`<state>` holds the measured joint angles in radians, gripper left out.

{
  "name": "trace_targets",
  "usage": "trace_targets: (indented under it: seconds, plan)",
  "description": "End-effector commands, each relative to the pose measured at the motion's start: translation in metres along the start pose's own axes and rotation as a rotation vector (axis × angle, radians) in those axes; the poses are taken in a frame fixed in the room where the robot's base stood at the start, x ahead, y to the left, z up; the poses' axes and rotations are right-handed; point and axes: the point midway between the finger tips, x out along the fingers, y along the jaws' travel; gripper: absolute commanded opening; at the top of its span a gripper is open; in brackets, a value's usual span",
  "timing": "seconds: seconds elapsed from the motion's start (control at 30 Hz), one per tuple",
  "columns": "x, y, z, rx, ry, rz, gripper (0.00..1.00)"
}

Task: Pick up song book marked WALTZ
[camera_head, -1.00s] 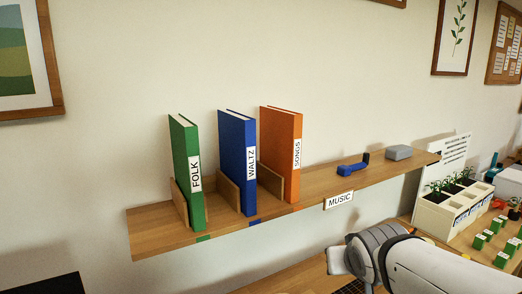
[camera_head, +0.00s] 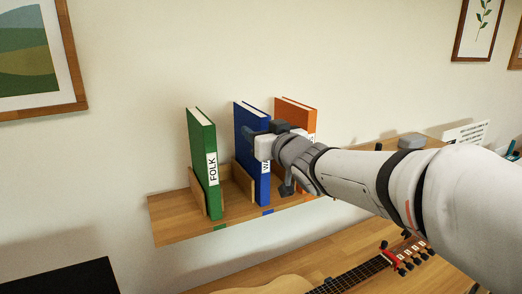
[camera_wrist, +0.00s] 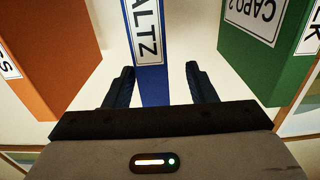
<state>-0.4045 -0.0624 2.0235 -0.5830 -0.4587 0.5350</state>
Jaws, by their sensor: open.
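The blue song book (camera_head: 247,125) stands upright on the wooden shelf, between a green book and an orange one. My gripper (camera_head: 262,135) is at its spine and hides part of the WALTZ label. In the wrist view, the blue spine (camera_wrist: 153,82) shows the letters ALTZ and lies between the two dark fingers of my open gripper (camera_wrist: 160,72). A gap shows between the spine and each finger. I cannot tell how far the fingers reach along the book's sides.
The green FOLK book (camera_head: 202,160) stands close on the left and the orange book (camera_head: 296,112) close on the right. Wooden dividers (camera_head: 199,192) stand on the shelf (camera_head: 170,220). A grey box (camera_head: 411,140) sits further right. A guitar (camera_head: 350,278) lies below.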

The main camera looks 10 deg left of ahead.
Motion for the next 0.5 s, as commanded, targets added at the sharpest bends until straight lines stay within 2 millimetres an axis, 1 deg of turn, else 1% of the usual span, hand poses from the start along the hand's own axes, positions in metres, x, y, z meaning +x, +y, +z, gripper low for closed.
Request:
trace_targets:
  seconds: [0.03,0.1,0.23,0.33,0.5]
  plan:
    - [0.008,0.002,-0.003,0.0,-0.002,0.001,0.51]
    - [0.018,0.005,-0.003,0.0,-0.003,0.0,0.51]
    - [0.033,0.005,-0.002,0.0,-0.001,0.0,0.51]
    - [0.038,0.005,-0.001,-0.001,0.0,0.0,0.51]
    - [0.039,0.005,-0.001,-0.001,0.0,0.001,0.51]
